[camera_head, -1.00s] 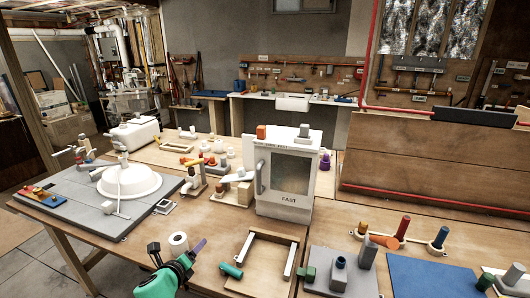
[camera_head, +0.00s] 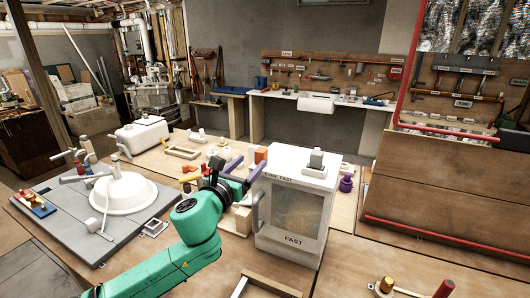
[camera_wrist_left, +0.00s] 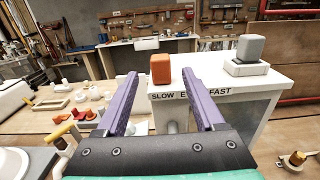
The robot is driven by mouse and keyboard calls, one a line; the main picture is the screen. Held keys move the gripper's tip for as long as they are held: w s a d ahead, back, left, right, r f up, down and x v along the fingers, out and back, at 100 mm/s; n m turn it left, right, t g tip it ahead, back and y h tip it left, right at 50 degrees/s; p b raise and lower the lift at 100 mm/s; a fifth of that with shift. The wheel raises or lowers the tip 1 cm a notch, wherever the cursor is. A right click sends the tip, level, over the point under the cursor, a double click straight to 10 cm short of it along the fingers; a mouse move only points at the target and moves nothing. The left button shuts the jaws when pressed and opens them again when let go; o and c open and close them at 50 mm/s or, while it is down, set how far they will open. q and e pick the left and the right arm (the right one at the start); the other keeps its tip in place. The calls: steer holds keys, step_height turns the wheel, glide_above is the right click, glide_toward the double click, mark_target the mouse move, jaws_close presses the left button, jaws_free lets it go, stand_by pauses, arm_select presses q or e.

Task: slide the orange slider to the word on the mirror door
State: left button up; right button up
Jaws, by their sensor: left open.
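The orange slider (camera_head: 261,154) stands upright at the left end of the top front edge of a white box (camera_head: 270,236). It also shows in the left wrist view (camera_wrist_left: 160,68), seen between my fingers. The box's front is a mirror door (camera_head: 297,212) with the word FAST below the mirror. A strip of words (camera_wrist_left: 190,93) runs along the top edge, SLOW at the left and FAST at the right, the middle word partly hidden. My left gripper (camera_head: 248,168) is open, its purple fingers pointing at the slider, with nothing held. My right gripper is not in view.
A grey block on a white base (camera_head: 316,163) sits on the box top, right of the slider. A door handle (camera_head: 256,210) sticks out at the door's left. Small parts, a white basin (camera_head: 126,188) and a grey board lie left. A wooden frame (camera_head: 268,284) lies in front.

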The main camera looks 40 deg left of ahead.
mark_target(259, 154)
arm_select(q)
steer(key=x, duration=0.5)
steer(key=shift+w+a, duration=0.1)
steer(key=shift+w, duration=0.25)
steer(key=x, duration=0.4)
steer(key=shift+f+p, duration=0.3)
steer(key=shift+p, duration=0.1)
steer(key=shift+w+r, duration=0.1)
steer(key=shift+w, duration=0.25)
steer(key=shift+w+a, duration=0.15)
jaws_close()
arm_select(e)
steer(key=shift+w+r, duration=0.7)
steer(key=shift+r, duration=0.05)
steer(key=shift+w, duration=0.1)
